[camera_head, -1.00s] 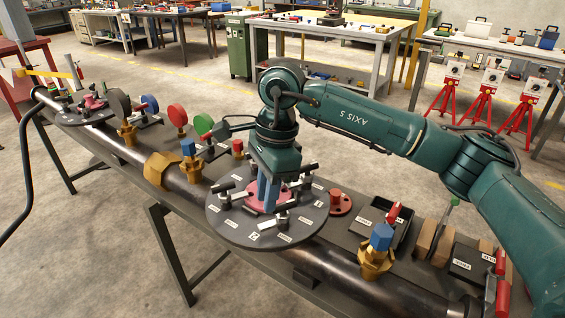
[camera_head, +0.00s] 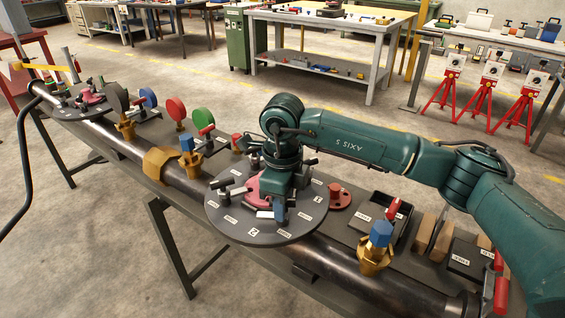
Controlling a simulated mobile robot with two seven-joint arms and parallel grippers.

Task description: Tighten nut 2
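The near flange (camera_head: 240,232) is a dark round plate on the pipe, with white labels around its rim and a pink-red hub (camera_head: 252,188). Several metal studs with dark and silver parts stand on it. I cannot tell which one carries nut 2; the label numbers are too small to read. My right gripper (camera_head: 279,211) points down at the right front part of the flange, beside the hub. Its blue fingers are partly covered by the dark green wrist, and what lies between them is hidden. My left gripper is not in view.
A brass valve with a blue top (camera_head: 376,250) stands right of the flange.

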